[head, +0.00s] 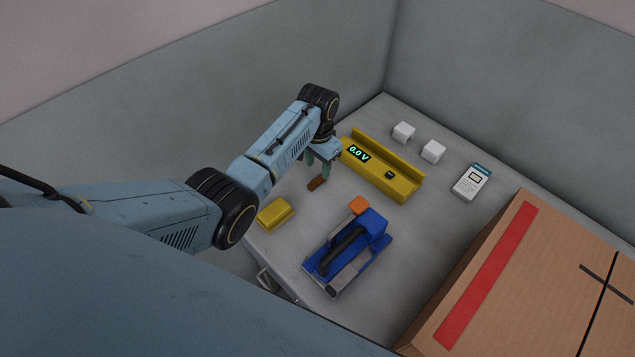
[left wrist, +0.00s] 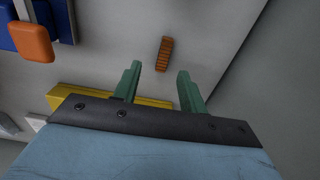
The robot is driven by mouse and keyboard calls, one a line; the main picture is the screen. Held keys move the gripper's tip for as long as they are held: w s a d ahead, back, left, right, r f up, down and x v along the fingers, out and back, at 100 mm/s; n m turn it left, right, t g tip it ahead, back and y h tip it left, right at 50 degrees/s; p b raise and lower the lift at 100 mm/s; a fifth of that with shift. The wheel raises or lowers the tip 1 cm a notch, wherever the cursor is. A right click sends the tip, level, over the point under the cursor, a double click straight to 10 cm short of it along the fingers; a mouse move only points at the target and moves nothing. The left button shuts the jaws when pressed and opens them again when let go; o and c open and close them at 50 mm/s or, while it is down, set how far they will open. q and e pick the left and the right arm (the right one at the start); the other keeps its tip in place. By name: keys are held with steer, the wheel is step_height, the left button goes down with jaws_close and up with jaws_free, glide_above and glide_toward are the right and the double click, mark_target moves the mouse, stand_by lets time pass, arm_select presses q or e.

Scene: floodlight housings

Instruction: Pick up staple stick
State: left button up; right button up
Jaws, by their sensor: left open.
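The staple stick (head: 317,184) is a small copper-brown ribbed bar lying on the grey table. In the left wrist view the staple stick (left wrist: 164,54) lies just beyond the gap between my fingertips, apart from both. My left gripper (head: 318,167) is open and empty, with green fingers pointing down close to the stick. Its two fingers also show in the left wrist view (left wrist: 159,72). My right gripper does not show in either view.
A yellow tester (head: 382,172) reading 0.0 V stands behind the stick. A blue stapler-like tool (head: 347,255) with an orange part (head: 358,205), a yellow block (head: 275,214), two white cubes (head: 432,151), a white packet (head: 471,182) and a cardboard box (head: 540,280) surround it. Walls rise behind.

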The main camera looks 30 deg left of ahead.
mark_target(317, 181)
arm_select(q)
steer(key=shift+w+f, duration=0.1)
steer(key=shift+f, duration=0.75)
steer(key=shift+w+a+f+b, duration=0.15)
steer(key=shift+f+b, duration=0.25)
steer(key=shift+f, duration=0.4)
step_height(317, 181, down, 2)
steer(key=shift+a+f+b, duration=0.15)
steer(key=shift+f+b, duration=0.1)
steer(key=shift+b, duration=0.3)
steer(key=shift+w+f, duration=0.1)
steer(key=shift+f, duration=0.4)
jaws_close()
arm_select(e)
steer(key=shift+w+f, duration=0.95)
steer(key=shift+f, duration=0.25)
